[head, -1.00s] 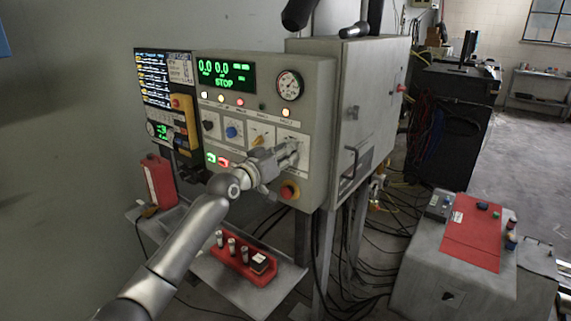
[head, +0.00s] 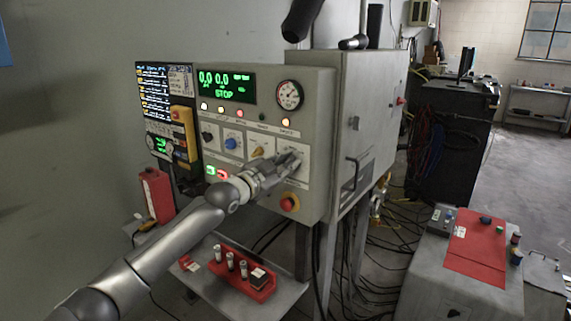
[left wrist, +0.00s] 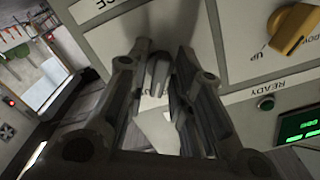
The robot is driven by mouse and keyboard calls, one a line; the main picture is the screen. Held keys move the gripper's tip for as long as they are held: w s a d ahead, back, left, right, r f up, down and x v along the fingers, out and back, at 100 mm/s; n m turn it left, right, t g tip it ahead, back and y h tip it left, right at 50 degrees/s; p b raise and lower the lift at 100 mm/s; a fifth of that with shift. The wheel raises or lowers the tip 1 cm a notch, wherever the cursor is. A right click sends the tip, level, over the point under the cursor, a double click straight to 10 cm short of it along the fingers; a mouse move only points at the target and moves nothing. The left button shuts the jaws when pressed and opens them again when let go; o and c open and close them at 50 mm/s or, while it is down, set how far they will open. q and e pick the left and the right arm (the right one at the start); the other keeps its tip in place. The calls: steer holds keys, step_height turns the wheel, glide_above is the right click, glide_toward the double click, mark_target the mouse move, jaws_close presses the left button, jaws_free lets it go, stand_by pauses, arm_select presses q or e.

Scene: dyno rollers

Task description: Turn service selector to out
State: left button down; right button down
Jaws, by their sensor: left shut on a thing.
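The service selector is a small grey knob (left wrist: 158,72) on a white plate of the control panel, seen in the left wrist view between my fingers. In the head view it is hidden behind my left gripper (head: 289,162), at the right end of the row of knobs. My left gripper (left wrist: 164,50) is shut on the knob, one finger on each side. A label ending in "CE" shows beside the plate in the left wrist view. The knob's pointer direction and most position marks are hidden. My right gripper is not in view.
A yellow knob (head: 257,151), a blue knob (head: 231,143) and a black knob (head: 207,137) lie left of my gripper. A red stop button (head: 289,202) sits just below. A red tray (head: 247,278) with small cylinders stands on the shelf underneath.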

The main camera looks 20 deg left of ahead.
arm_select(q)
steer(key=shift+m, duration=0.5)
steer(key=c, duration=1.5)
jaws_free()
steer(key=v, duration=1.2)
